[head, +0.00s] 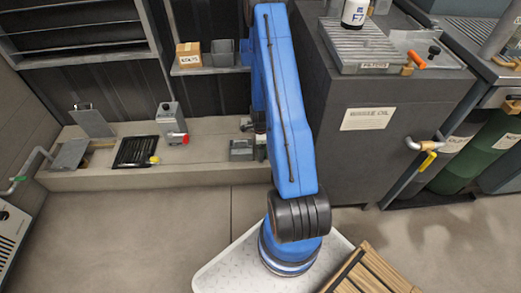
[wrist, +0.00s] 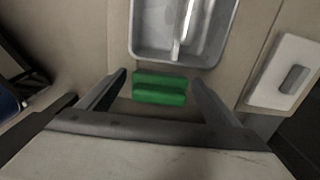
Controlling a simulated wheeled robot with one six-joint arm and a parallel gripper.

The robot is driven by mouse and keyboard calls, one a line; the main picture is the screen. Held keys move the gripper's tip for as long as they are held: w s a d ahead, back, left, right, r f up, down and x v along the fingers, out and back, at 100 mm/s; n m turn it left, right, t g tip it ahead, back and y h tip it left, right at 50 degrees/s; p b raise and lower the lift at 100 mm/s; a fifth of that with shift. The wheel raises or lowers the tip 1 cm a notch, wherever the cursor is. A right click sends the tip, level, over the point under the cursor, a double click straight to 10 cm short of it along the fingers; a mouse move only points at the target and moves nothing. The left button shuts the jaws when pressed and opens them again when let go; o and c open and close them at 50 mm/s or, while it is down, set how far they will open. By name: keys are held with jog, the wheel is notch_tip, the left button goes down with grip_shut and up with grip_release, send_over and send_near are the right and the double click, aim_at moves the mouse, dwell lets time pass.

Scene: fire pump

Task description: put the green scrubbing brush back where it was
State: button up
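The green scrubbing brush (wrist: 160,88) shows in the wrist view as a small green block lying just below a grey tray. My gripper (wrist: 158,80) has its two dark fingers apart, one on each side of the brush. A narrow gap seems to show between each finger and the brush. I cannot tell how far the fingertips are above the surface. In the head view my blue arm reaches away towards the ledge and hides most of my gripper; the brush does not show there.
The grey tray (wrist: 137,35) holds a pale object. A white plate with a grey block (wrist: 291,80) is at its right. In the head view the concrete ledge (head: 215,157) carries a black tray (head: 132,154) and a grey box (head: 171,120). The waste-oil cabinet (head: 345,150) stands close right of my arm.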

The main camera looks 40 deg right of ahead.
jog(key=w+a+r+n+t, duration=0.1)
jog(key=a+r+n, duration=0.25)
jog(key=r, duration=1.05)
jog(key=a+r+n, duration=0.2)
jog(key=a+r, duration=0.2)
jog(key=r, duration=1)
jog(key=s+a+r+n+t, duration=0.1)
jog(key=s+a+r+n, duration=0.2)
jog(key=r, duration=0.4)
jog(key=s+a+r+n, duration=0.1)
jog(key=a+r+n, duration=0.2)
jog(key=a+r, duration=0.25)
jog(key=s+a+r+n+t, duration=0.1)
jog(key=s+a+r+n, duration=0.4)
jog(key=s, duration=0.5)
jog(key=s+a+r+n+t, duration=0.1)
jog(key=s+a+r+n, duration=0.5)
jog(key=s+r+n, duration=0.3)
jog(key=shift+s+a+r+t, duration=0.35)
jog(key=shift+s+r, duration=0.4)
jog(key=shift+s, duration=0.45)
